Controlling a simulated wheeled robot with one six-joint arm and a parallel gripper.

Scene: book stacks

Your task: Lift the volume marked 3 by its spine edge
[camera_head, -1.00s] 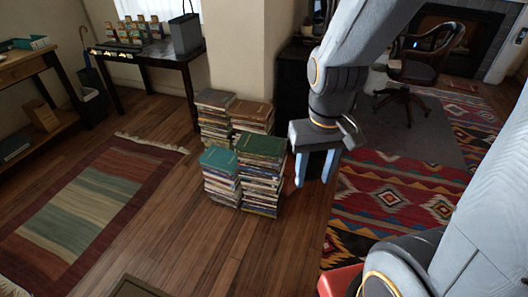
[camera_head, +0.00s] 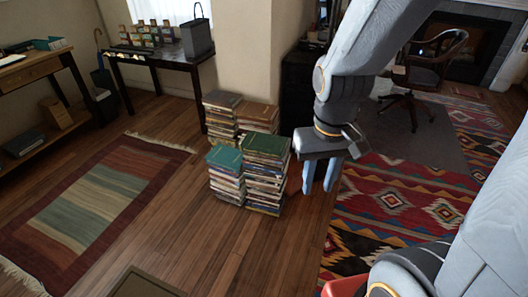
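Several stacks of books stand close together on the wood floor in the middle of the view. The front left stack (camera_head: 227,177) has a teal book (camera_head: 224,157) on top. The front right stack (camera_head: 265,183) has a dark green book (camera_head: 265,146) on top. Two stacks behind are topped by a grey-brown book (camera_head: 222,100) and a brown book (camera_head: 257,112). I cannot read a 3 on any volume. My gripper (camera_head: 320,188) points down to the right of the front right stack, apart from it. Its two blue fingers look apart, with nothing seen between them.
A striped rug (camera_head: 88,205) lies to the left, and a patterned red rug (camera_head: 395,205) lies to the right. A dark table (camera_head: 165,52) with a grey bag (camera_head: 197,36) stands at the back. A wall column (camera_head: 248,60) rises behind the stacks.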

